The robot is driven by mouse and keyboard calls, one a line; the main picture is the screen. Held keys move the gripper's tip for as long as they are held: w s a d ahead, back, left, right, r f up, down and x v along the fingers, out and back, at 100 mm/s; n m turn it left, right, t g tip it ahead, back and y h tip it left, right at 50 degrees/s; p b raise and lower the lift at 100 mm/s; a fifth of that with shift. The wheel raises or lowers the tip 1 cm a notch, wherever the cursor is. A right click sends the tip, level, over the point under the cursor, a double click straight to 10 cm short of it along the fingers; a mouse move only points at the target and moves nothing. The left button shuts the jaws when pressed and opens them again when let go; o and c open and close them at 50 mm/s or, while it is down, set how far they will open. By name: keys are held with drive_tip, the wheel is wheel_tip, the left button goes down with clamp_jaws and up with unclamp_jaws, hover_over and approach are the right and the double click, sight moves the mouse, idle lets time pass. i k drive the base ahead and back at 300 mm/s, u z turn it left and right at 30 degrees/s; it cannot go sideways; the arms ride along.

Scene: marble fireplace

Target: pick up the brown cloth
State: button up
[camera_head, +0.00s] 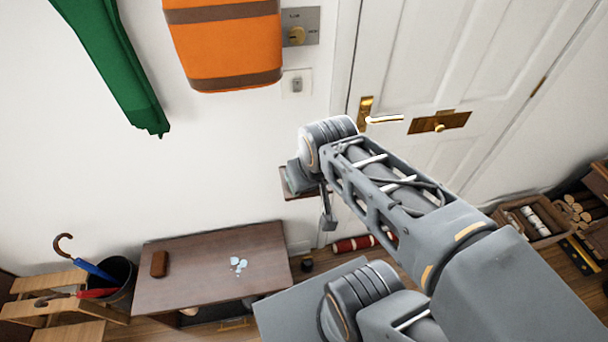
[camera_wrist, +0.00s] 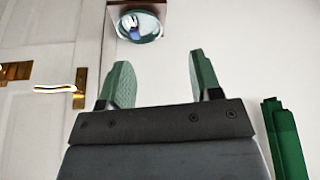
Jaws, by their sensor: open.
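A small brown item (camera_head: 159,264) with rounded corners lies on the left part of a dark wooden bench (camera_head: 200,290). It may be the brown cloth, but I cannot tell its material. My gripper (camera_wrist: 160,60) is open and empty, with its two green fingers spread apart in the wrist view. In the head view the end of my arm is by the wall, well above and to the right of the bench. The brown item is not in the wrist view.
Pale blue bits (camera_head: 238,264) lie on the bench near the brown item. A dark bin (camera_head: 121,282) with umbrellas stands left. A small wall shelf (camera_head: 301,193) is near my gripper; a round dish (camera_wrist: 138,25) is on it.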

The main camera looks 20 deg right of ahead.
sight(158, 267)
drive_tip(key=z, duration=0.55)
drive_tip(key=k, duration=1.25)
drive_tip(key=u, duration=0.4)
drive_tip(key=i, duration=0.75)
drive_tip(key=u, duration=1.1)
drive_tip(key=i, duration=0.25)
drive_tip(key=u, duration=0.15)
